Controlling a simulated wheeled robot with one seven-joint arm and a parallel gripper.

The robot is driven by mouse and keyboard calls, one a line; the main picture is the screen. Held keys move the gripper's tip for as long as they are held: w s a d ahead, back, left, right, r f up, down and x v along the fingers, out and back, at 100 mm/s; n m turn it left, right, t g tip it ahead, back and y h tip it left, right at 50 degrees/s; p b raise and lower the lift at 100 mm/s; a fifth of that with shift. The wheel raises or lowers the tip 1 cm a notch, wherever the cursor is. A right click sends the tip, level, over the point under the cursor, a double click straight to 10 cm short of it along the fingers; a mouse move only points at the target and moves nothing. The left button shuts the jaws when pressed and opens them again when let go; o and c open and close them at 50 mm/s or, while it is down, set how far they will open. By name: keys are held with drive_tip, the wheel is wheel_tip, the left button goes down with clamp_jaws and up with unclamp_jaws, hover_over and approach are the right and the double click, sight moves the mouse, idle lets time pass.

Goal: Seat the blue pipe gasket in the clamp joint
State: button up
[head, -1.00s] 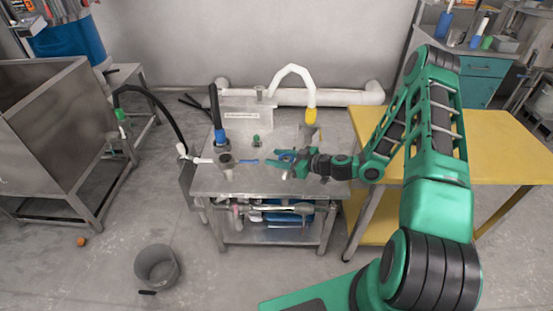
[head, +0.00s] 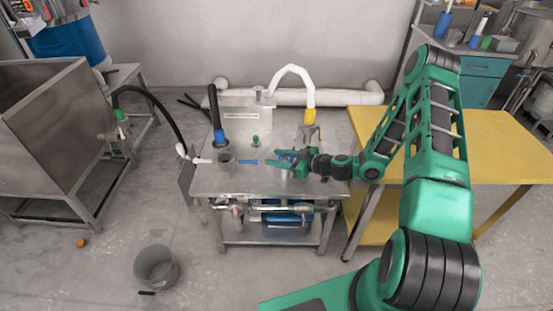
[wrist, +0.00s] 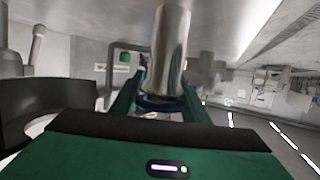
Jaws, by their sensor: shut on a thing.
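My gripper (head: 274,158) is over the steel worktable (head: 215,184), its fingers pointing left. In the wrist view the two green fingers (wrist: 158,100) are shut on a blue ring, the gasket (wrist: 150,106), held between them. A little blue also shows at the fingers in the head view (head: 285,153). A shiny upright metal cylinder (wrist: 172,50) rises just past the gasket in the wrist view and hides part of it. I cannot tell whether they touch. I cannot pick out the clamp joint for certain; a metal pipe (head: 262,208) runs below the table's front edge.
A black hose with a blue collar (head: 219,135) stands at the table's back left. A white hose with a yellow collar (head: 309,116) stands at the back right. A small green fitting (head: 255,140) and a flat blue strip (head: 248,161) are left of my gripper. A yellow table (head: 490,150) stands right.

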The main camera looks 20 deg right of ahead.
drive_tip(key=shift+s+a+f, duration=0.1)
drive_tip(key=shift+s+f, duration=0.2)
drive_tip(key=shift+f, duration=0.15)
idle(1.0)
drive_tip(key=shift+w+r, duration=0.2)
drive_tip(key=o, duration=1.1)
drive_tip(key=v, duration=1.1)
drive_tip(key=shift+w+r, duration=0.2)
